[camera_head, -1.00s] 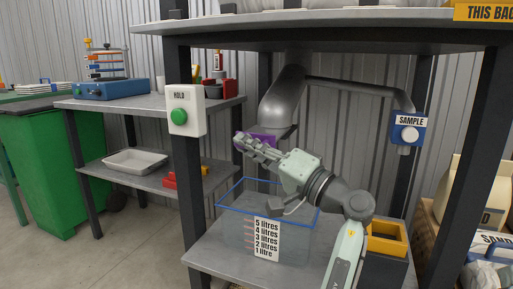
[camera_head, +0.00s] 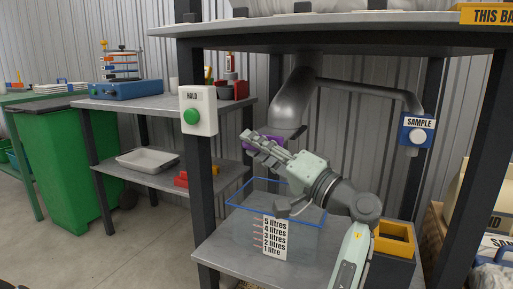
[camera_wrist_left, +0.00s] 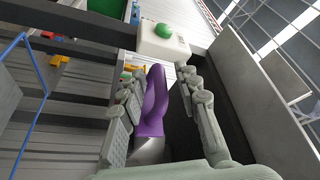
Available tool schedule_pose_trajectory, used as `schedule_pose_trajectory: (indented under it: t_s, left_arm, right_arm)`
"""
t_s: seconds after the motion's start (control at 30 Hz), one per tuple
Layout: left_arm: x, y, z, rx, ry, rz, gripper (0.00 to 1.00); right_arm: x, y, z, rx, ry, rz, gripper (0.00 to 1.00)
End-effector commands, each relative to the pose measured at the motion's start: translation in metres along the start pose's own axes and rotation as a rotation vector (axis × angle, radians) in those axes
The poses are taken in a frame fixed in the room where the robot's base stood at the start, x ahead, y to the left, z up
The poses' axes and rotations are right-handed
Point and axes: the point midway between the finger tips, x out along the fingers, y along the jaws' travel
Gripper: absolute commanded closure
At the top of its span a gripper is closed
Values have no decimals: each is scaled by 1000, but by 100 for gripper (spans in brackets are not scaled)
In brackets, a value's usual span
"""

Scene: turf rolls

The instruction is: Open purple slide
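The purple slide (camera_head: 248,144) sits at the lower mouth of the grey metal pipe (camera_head: 293,100), under the upper table. In the head view it is partly hidden by my left gripper (camera_head: 252,142). In the left wrist view the purple slide (camera_wrist_left: 154,103) stands up as a curved handle between the two fingers of my left gripper (camera_wrist_left: 160,78). The fingers are apart on either side of it. A gap shows on the right side, and the left finger is very close to it. Contact there cannot be told. My right gripper is not in view.
A clear tank (camera_head: 240,222) with a blue rim and a litre label stands below. A HOLD box (camera_head: 199,111) with a green button is on the post at left. A SAMPLE box (camera_head: 417,131) and a yellow bin (camera_head: 394,240) are at right.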

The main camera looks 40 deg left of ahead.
Motion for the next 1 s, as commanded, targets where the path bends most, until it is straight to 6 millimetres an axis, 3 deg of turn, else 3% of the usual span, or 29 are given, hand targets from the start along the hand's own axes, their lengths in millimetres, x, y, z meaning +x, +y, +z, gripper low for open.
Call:
schedule_pose_trajectory:
  t_s: [0.17, 0.6, 0.8, 1.0]
  left_arm:
    - [-21, 1, 0, 1, 2, 3, 68]
    - [-106, 1, -1, 2, 3, 2, 68]
    - [-119, 0, 0, 0, 2, 2, 68]
    - [-120, 0, 0, 0, 1, 1, 68]
  right_arm:
    - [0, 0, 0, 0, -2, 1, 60]
    - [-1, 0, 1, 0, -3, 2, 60]
    - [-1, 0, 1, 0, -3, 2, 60]
    - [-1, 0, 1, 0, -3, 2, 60]
